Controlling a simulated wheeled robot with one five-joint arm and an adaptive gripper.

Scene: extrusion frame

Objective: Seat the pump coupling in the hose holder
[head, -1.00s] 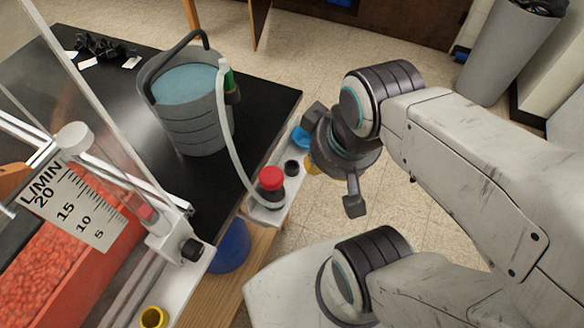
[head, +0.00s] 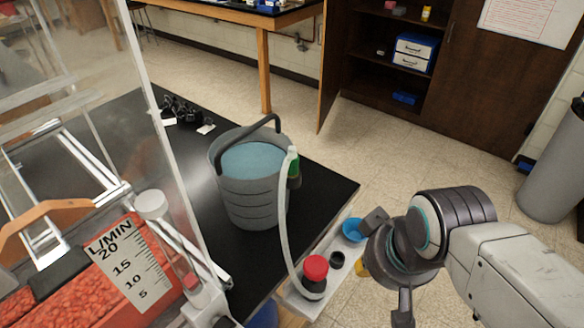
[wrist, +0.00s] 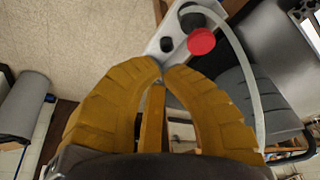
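A clear hose (head: 284,230) runs from a green fitting (head: 293,165) at the grey bucket's rim down to a black fitting with a red cap (head: 315,269) on a narrow white rail (head: 298,302). I cannot tell for sure which fitting is the pump coupling or which part is the hose holder. The red cap also shows in the wrist view (wrist: 201,41). My gripper (wrist: 161,68) has yellow curved fingers whose tips come together, with nothing seen held between them. The tips appear over the rail's end, beside the small black cup (wrist: 167,45). My wrist hides part of this in the head view.
The bucket (head: 250,195) of blue water stands on the black table (head: 325,193). A blue cup (head: 353,229) sits on the rail. A clear panel and flow scale (head: 130,262) stand at the left. A grey bin (head: 553,165) is at the right; floor lies open between.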

